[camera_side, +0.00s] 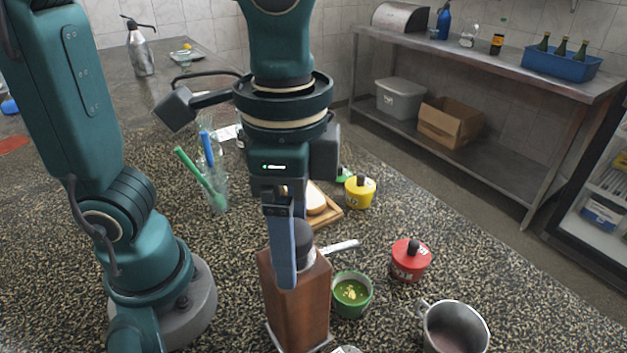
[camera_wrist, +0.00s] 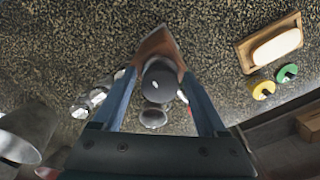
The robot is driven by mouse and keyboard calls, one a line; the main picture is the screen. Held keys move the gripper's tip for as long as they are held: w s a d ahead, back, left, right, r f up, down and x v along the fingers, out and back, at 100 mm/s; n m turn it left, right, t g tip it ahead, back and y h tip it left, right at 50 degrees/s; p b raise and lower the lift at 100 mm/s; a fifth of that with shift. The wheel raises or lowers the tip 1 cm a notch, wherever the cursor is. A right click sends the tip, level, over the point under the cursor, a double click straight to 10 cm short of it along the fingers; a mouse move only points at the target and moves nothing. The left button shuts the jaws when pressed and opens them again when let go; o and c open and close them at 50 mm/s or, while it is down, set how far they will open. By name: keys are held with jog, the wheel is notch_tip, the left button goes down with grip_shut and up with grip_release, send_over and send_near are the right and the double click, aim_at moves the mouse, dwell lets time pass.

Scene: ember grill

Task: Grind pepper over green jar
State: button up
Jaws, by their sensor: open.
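The pepper grinder (camera_side: 297,305), a brown wooden block with a dark round knob, stands upright at the front of the counter. Its knob (camera_wrist: 160,82) shows in the wrist view. My gripper (camera_side: 284,283) points down at it; its open fingers (camera_wrist: 160,74) lie on either side of the grinder's top. Contact cannot be told. A green lidded jar (camera_wrist: 287,73) sits beside the yellow jar; in the side view it is mostly hidden, only a green bit (camera_side: 345,174) showing. A small green bowl (camera_side: 352,296) of green food stands just right of the grinder.
The red jar (camera_side: 410,262) and a metal pot (camera_side: 455,328) stand to the right. The yellow jar (camera_side: 360,191) and a wooden board (camera_side: 328,215) with bread lie behind. A glass (camera_side: 214,190) with green and blue utensils stands left of my gripper.

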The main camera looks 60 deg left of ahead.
jog(key=n, duration=0.6)
jog(key=shift+n, duration=0.3)
jog(key=n, duration=0.7)
jog(key=c, duration=0.8)
jog(key=shift+o, duration=0.2)
jog(key=m, duration=2.1)
jog(key=shift+m, duration=0.4)
jog(key=m, duration=0.7)
jog(key=o, duration=0.8)
jog(key=shift+c, duration=0.2)
